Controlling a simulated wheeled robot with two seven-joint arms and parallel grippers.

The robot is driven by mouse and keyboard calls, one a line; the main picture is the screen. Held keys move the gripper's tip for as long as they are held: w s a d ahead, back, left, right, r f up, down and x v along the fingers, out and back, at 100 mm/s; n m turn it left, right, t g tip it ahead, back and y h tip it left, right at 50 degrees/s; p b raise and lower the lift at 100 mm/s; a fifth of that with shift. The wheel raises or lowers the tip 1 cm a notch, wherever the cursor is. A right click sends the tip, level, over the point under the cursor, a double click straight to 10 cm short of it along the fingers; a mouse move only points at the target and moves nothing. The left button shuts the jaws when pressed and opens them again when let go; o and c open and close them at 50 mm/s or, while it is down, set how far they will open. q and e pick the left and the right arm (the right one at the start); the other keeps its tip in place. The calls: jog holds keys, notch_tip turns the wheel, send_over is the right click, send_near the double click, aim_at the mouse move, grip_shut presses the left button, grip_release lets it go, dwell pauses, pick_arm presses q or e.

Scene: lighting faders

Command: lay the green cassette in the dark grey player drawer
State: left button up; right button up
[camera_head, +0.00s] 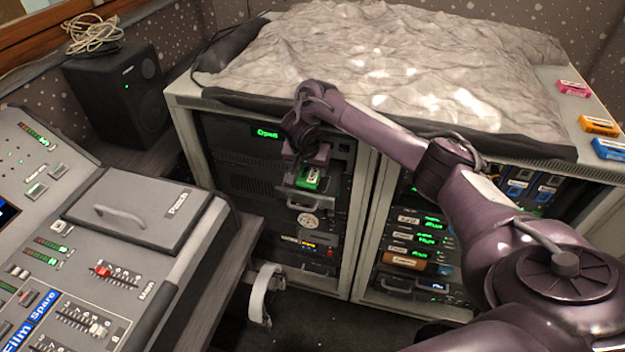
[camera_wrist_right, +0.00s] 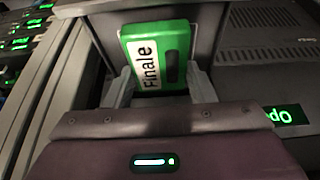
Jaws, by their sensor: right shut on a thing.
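The green cassette (camera_head: 310,179) is at the player drawer, below the green "Open" display, in the head view. In the right wrist view the green cassette (camera_wrist_right: 157,58) shows a white "Finale" label and sits between my fingers. My right gripper (camera_head: 309,172) is shut on it; it also shows in the right wrist view (camera_wrist_right: 155,92). The dark grey player drawer (camera_head: 300,198) sticks out of the left rack beneath the cassette. I cannot tell whether the cassette touches the drawer floor. My left gripper is not in view.
Pink, orange and blue cassettes (camera_head: 600,126) lie at the right edge of the rack top, beside a crumpled grey cover (camera_head: 390,60). A mixing console (camera_head: 110,250) and a black speaker (camera_head: 118,95) stand at the left. A right rack (camera_head: 420,240) holds several lit units.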

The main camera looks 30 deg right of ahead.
aim_at(312, 171)
jog(key=shift+w+d+r, duration=0.1)
jog(key=shift+w+d, duration=0.4)
jog(key=shift+d, duration=0.1)
jog(key=x, duration=0.3)
jog(key=shift+s+a, duration=0.25)
jog(key=shift+f, duration=0.35)
jog(key=shift+f, duration=0.1)
jog(key=o, duration=1)
